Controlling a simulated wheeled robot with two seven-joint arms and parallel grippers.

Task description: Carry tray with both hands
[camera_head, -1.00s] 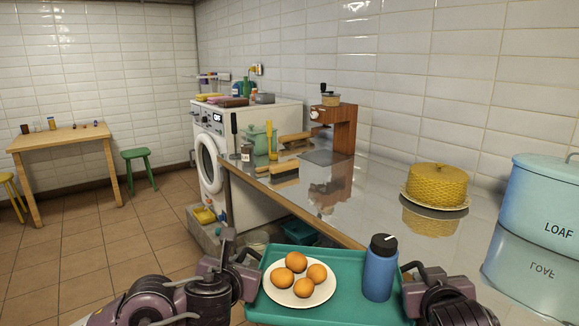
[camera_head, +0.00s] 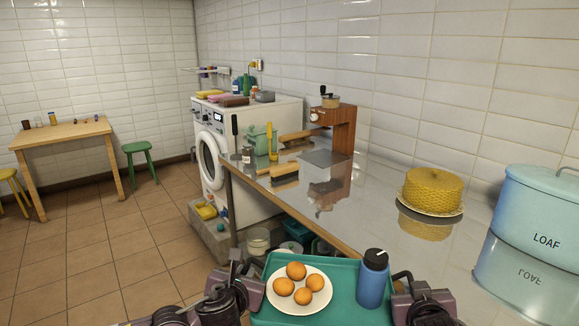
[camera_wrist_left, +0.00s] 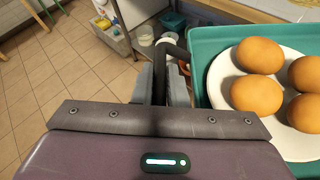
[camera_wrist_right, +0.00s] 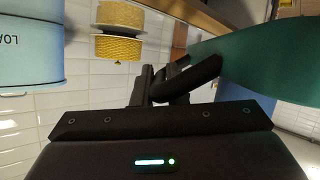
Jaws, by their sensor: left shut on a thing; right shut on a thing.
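A teal tray (camera_head: 338,305) is held level in front of me at the bottom of the head view. A white plate (camera_head: 322,275) with several orange-brown round items (camera_head: 296,271) lies on its left part. A blue bottle with a black cap (camera_head: 371,284) stands upright on its right part. My left gripper (camera_head: 240,275) is shut on the tray's left dark handle, which also shows in the left wrist view (camera_wrist_left: 172,50). My right gripper (camera_head: 403,284) is shut on the tray's right dark handle, which shows in the right wrist view (camera_wrist_right: 185,80).
A shiny counter (camera_head: 375,205) runs beyond the tray, with a coffee machine (camera_head: 333,140), a yellow domed dish (camera_head: 432,188) and a blue LOAF bin (camera_head: 540,205) on it. A washing machine (camera_head: 212,160) stands behind. A wooden table (camera_head: 62,133) and green stool (camera_head: 139,158) stand far left, with open floor between.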

